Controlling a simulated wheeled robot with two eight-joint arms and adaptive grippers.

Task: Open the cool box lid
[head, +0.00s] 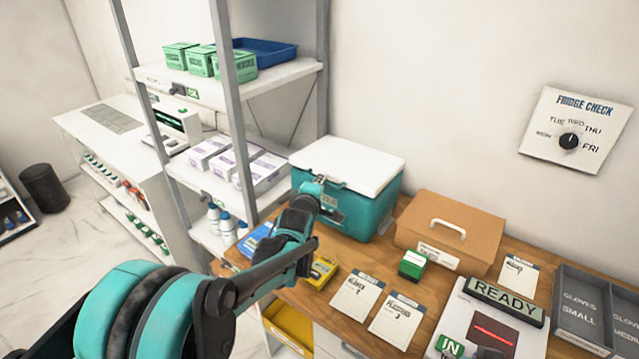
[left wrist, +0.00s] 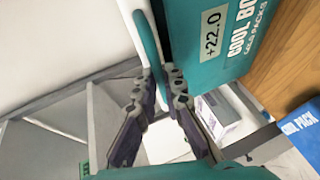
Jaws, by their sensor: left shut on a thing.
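The cool box (head: 362,208) is teal and stands on the wooden counter against the wall. Its white lid (head: 346,163) lies flat on top and looks closed. In the left wrist view the teal box (left wrist: 205,40) carries a "+22.0" label, and the white lid (left wrist: 128,22) shows beside it with a teal handle bar (left wrist: 149,40) along its front edge. My left gripper (head: 320,190) is at the front edge of the lid. In the left wrist view its fingertips (left wrist: 158,73) are shut on the handle bar. My right gripper is not in view.
A brown case (head: 470,215) with a white handle stands right of the cool box. A shelf post (head: 233,110) rises close on the left. A green block (head: 412,264), cards (head: 357,296) and a yellow pack (head: 321,272) lie in front. The space above the lid looks clear.

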